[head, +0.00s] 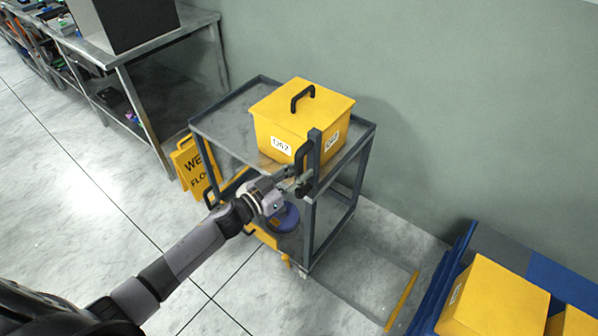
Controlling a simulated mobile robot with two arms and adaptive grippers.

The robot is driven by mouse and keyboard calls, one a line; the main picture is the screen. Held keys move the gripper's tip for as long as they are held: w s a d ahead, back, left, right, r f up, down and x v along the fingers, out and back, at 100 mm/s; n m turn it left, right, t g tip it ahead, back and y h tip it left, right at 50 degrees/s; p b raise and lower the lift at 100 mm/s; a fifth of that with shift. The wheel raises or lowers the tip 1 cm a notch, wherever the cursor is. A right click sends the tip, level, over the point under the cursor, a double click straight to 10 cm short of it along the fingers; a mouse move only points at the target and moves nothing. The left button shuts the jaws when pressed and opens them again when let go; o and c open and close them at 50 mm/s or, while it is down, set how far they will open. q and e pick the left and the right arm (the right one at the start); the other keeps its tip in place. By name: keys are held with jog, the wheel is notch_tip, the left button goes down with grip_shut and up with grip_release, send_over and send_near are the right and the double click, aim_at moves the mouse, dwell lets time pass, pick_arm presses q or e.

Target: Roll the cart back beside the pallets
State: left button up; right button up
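The grey two-tier cart (224,129) stands against the green wall in the middle of the head view. A yellow lidded box (285,115) with a black top handle and white number labels sits on its top shelf. My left gripper (301,184) is at the cart's near right corner post, at the lower end of the dark upright handle (301,158). Its fingertips overlap the handle and post, so I cannot tell whether they are closed around it. My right gripper is out of view. A blue pallet (432,291) with yellow boxes (492,297) is at the lower right.
A yellow wet-floor sign (190,168) stands close to the cart's left side. A blue round object (285,217) shows low at the cart, partly behind my arm. A metal table (150,52) stands at upper left. Clear floor with a yellow line (402,301) lies between cart and pallet.

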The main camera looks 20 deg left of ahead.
pick_arm(q)
jog(key=c, duration=0.4)
grip_shut()
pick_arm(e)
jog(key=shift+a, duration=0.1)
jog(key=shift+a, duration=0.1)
pick_arm(q)
jog(key=shift+d, duration=0.1)
